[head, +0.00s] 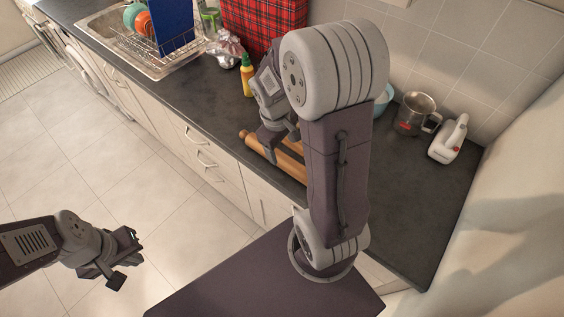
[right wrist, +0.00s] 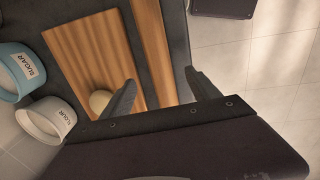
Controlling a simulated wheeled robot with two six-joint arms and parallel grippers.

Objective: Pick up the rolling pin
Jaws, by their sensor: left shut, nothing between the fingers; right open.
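The wooden rolling pin (head: 286,162) lies on the dark counter near its front edge in the head view, with a rounded handle at its left end. Part of it is hidden behind my right arm. My right gripper (head: 281,143) is open above it, pointing down. In the right wrist view a long wooden strip (right wrist: 151,45), which looks like the rolling pin, runs between the open fingers (right wrist: 162,93). I cannot tell whether the fingers touch it. My left gripper (head: 118,271) is shut and empty over the floor, far from the counter.
A wide wooden board (right wrist: 88,48) lies beside the strip, with a pale round object (right wrist: 99,101) near it.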

